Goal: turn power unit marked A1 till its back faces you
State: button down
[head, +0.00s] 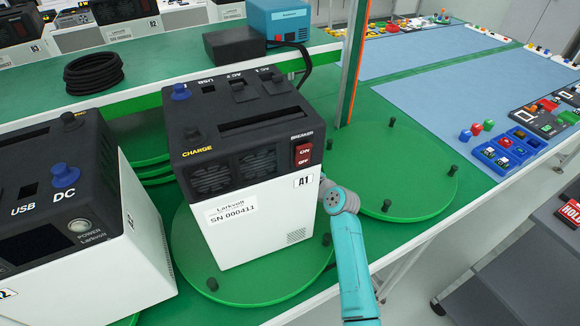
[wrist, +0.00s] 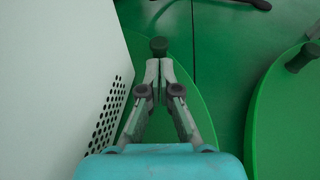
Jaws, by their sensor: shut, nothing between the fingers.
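Power unit A1 (head: 250,165), a white box with a black top, stands upright on a green round turntable (head: 190,262). The face towards me shows two fan grilles, a red breaker switch (head: 304,154), the A1 label (head: 303,181) and a serial-number sticker (head: 232,213). In the wrist view its white, vented side (wrist: 60,95) stands to the left of my gripper (wrist: 159,66). My gripper is shut and empty, low beside the unit, with its tips close to a black peg (wrist: 159,45) on the turntable; contact is unclear. In the head view the unit hides the fingers.
Another power unit (head: 80,225) stands close on the left. An empty green turntable (head: 400,165) with black pegs lies to the right. Behind are a black cable coil (head: 93,72), a dark box (head: 235,46) and a blue device (head: 280,20) on a raised shelf.

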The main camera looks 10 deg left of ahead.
jog(key=shift+w+a, duration=0.7)
jog(key=shift+w, duration=0.05)
jog(key=shift+w+a+n+g+y, duration=0.3)
jog(key=shift+a+n+y, duration=0.1)
jog(key=shift+a, duration=0.25)
